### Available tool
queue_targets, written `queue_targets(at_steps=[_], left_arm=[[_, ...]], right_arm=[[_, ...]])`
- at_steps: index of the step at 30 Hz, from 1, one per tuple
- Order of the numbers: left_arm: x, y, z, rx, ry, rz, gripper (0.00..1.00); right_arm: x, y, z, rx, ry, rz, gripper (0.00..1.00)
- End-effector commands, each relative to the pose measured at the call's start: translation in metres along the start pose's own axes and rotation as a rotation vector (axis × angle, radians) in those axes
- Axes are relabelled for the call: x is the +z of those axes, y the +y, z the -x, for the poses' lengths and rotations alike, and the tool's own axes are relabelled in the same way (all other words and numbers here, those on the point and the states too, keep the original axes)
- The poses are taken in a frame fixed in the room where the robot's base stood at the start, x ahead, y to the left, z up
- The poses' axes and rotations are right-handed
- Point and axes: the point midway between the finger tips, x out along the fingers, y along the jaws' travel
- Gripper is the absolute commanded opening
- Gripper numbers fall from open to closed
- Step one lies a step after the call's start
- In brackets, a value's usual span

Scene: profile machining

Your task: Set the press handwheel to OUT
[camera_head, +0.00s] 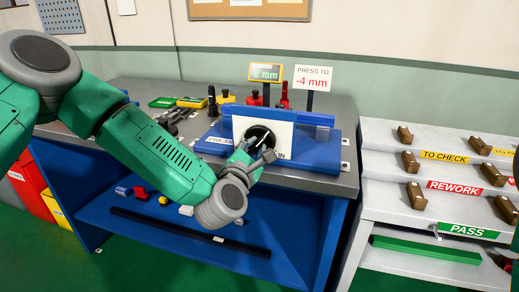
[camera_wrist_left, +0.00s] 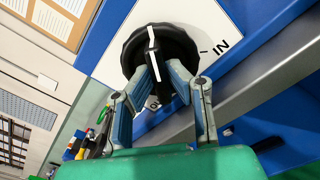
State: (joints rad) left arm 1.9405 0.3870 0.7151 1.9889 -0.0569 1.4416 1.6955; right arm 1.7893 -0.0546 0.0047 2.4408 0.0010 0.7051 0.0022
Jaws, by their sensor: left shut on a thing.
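The press handwheel (camera_head: 262,132) is a black round knob on a white plate (camera_head: 284,137) at the front of the blue press. In the left wrist view the handwheel (camera_wrist_left: 160,48) shows a raised bar with a white line. An IN label (camera_wrist_left: 221,47) is on the plate to its right; another label near the lower finger is mostly hidden. The white line does not point at IN. My left gripper (camera_head: 262,147) is at the handwheel, and in the left wrist view its fingers (camera_wrist_left: 164,80) are shut on the bar from both sides. My right gripper is not in view.
A display (camera_head: 265,73) reading in mm, digits unclear, and a "PRESS TO -4 mm" sign (camera_head: 312,78) stand behind the press. Tools (camera_head: 180,112) lie left on the grey bench. Shelves labelled TO CHECK, REWORK and PASS (camera_head: 468,230) stand at right.

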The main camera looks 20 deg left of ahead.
Motion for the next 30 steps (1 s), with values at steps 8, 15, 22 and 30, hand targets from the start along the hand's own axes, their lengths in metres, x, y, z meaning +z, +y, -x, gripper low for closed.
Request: queue_targets(at_steps=[8,15,22,30], left_arm=[[-0.003,-0.004,0.002,-0.010,0.005,0.061,0.00],[-0.003,-0.004,0.002,-0.010,0.007,0.066,0.00],[-0.006,-0.005,0.002,-0.010,0.008,0.175,0.00],[-0.006,-0.007,0.002,-0.011,0.010,0.319,0.00]], right_arm=[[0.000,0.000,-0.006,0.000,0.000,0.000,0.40],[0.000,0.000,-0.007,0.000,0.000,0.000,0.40],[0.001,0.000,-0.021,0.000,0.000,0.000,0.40],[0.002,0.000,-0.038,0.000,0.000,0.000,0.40]])
